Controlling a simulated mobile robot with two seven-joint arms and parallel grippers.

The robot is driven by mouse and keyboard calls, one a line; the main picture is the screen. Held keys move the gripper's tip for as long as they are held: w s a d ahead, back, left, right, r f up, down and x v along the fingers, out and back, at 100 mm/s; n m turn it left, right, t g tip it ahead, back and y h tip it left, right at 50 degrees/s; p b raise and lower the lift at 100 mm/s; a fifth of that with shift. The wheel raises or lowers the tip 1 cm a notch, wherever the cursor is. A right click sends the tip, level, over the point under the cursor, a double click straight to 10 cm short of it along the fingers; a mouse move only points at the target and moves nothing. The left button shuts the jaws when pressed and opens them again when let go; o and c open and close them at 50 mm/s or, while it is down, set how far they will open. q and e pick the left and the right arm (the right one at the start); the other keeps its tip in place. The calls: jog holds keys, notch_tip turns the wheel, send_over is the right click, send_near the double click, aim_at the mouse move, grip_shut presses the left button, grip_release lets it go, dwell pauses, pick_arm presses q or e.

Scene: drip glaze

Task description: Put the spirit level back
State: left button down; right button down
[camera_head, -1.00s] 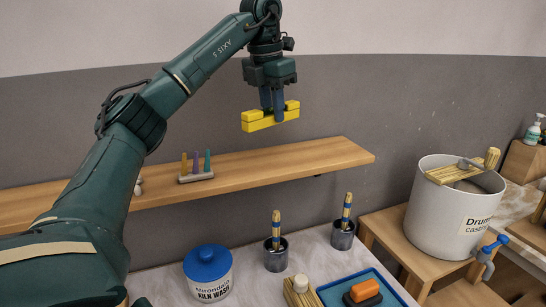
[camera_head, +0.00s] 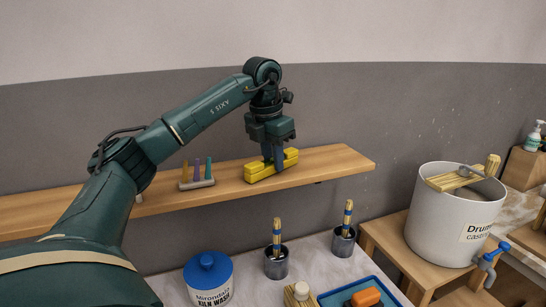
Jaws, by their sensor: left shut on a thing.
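The yellow spirit level (camera_head: 258,172) is at the wooden wall shelf (camera_head: 330,163), right of the shelf's middle. It looks level and seems to touch the shelf top, though a small gap cannot be ruled out. My left gripper (camera_head: 273,165) points down from above and is shut on the middle of the spirit level. Its fingers hide part of the level. My right gripper is not in view.
A small rack with several coloured sticks (camera_head: 197,180) stands on the shelf left of the level. The shelf's right end is clear. Below are a blue-lidded tub (camera_head: 208,275), two brush cups (camera_head: 276,262) and a blue tray (camera_head: 362,287). A white drum (camera_head: 440,215) stands at right.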

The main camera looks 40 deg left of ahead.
aim_at(268, 159)
pick_arm(q)
jog(key=c, duration=1.7)
grip_release()
jog(key=shift+f, duration=0.15)
jog(key=o, duration=0.5)
jog(key=shift+c, duration=0.2)
notch_tip(268, 159, up, 12)
jog(key=s, duration=0.1)
jog(key=shift+s, duration=0.4)
